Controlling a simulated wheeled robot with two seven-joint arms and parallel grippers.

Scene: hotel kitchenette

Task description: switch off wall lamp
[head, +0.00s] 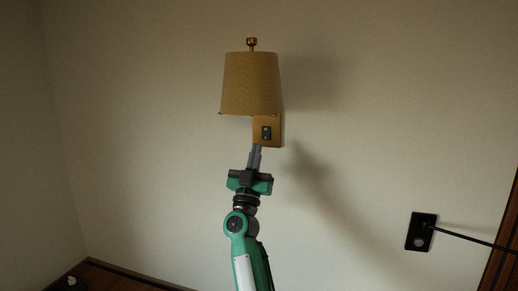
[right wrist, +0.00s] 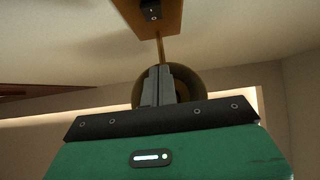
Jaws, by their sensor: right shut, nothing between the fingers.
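The wall lamp (head: 251,84) has a tan shade and a brass top knob and hangs on the wall in the middle of the head view. Its brass backplate (head: 275,140) carries a dark rocker switch (head: 266,132) below the shade. In the right wrist view the switch (right wrist: 151,10) shows at the top on the backplate (right wrist: 130,12), with the round shade (right wrist: 184,84) partly hidden behind my fingers. My right gripper (head: 256,147) is shut and empty, its fingertips just below the backplate in the head view. I cannot tell whether they touch it. My left gripper is out of view.
A black wall fixture (head: 421,232) with a thin dark arm is at the lower right. Dark wooden furniture (head: 105,278) stands at the lower left, and a wooden edge (head: 500,250) is at the far right. The wall around the lamp is bare.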

